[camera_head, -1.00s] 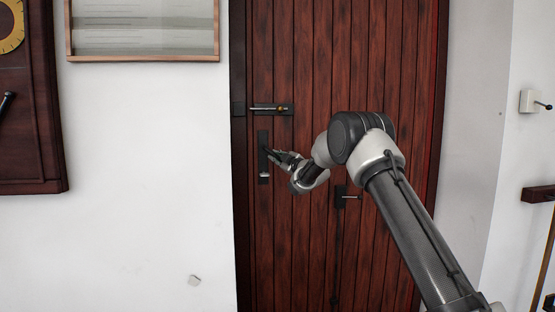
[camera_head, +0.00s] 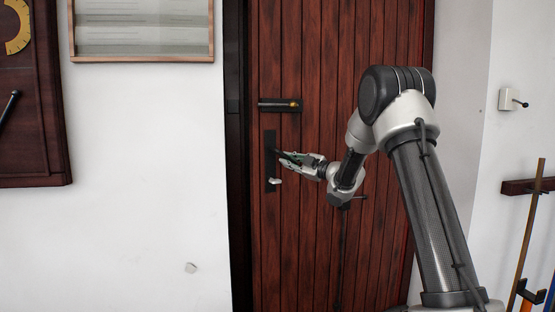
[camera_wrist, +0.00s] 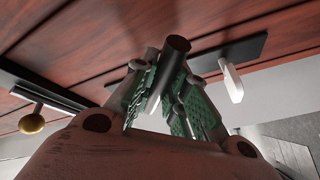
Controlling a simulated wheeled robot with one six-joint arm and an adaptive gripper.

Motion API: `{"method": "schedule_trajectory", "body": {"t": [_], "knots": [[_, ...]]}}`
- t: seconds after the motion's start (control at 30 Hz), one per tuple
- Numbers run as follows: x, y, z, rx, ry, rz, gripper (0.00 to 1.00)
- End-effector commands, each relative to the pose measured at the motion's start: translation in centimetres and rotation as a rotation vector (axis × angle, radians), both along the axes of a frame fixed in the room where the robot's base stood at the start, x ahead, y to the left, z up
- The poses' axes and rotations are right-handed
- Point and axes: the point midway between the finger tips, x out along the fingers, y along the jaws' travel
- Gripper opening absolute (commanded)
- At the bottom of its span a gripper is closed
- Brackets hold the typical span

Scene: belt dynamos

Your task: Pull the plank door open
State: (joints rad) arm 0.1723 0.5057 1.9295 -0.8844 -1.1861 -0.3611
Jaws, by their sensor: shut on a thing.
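The plank door (camera_head: 325,60) is dark red-brown wood with vertical boards. It stands slightly ajar, with a dark gap (camera_head: 240,200) along its left edge. A dark handle plate (camera_head: 270,140) is fixed near that edge, with a small pale piece (camera_head: 275,181) low on it, which also shows in the wrist view (camera_wrist: 232,82). My gripper (camera_head: 287,160) is at the plate. In the wrist view its green-padded fingers (camera_wrist: 165,95) are shut around the dark round handle (camera_wrist: 176,46). My gripper largely hides the handle in the head view.
A bolt with a brass knob (camera_head: 293,105) sits above the handle plate, clear of the frame. White wall lies left, with a framed panel (camera_head: 142,58) and a dark wooden cabinet (camera_head: 62,120). At right are a switch box (camera_head: 508,100) and a rack (camera_head: 517,187) with long-handled tools.

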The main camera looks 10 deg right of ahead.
Motion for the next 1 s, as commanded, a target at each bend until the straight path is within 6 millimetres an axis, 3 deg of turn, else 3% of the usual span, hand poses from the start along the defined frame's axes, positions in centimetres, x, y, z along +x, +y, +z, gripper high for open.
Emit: {"method": "schedule_trajectory", "body": {"t": [0.03, 0.3, 0.5, 0.67, 0.93, 0.97, 1.0], "knots": [[-1.4, -1.1, -0.1, 0.004, 0.006, 0.004, 0.0], [-9.0, -3.8, -0.2, 0.004, 0.007, 0.101, 0.0], [-13.2, -5.3, -0.2, 0.007, 0.008, 0.159, 0.0], [-14.4, -5.5, -0.2, 0.008, 0.008, 0.181, 0.0], [-14.5, -5.4, -0.2, 0.008, 0.009, 0.184, 0.0], [-14.5, -5.4, -0.2, 0.008, 0.009, 0.184, 0.18], [-14.5, -5.4, -0.2, 0.008, 0.009, 0.185, 0.26]]}}
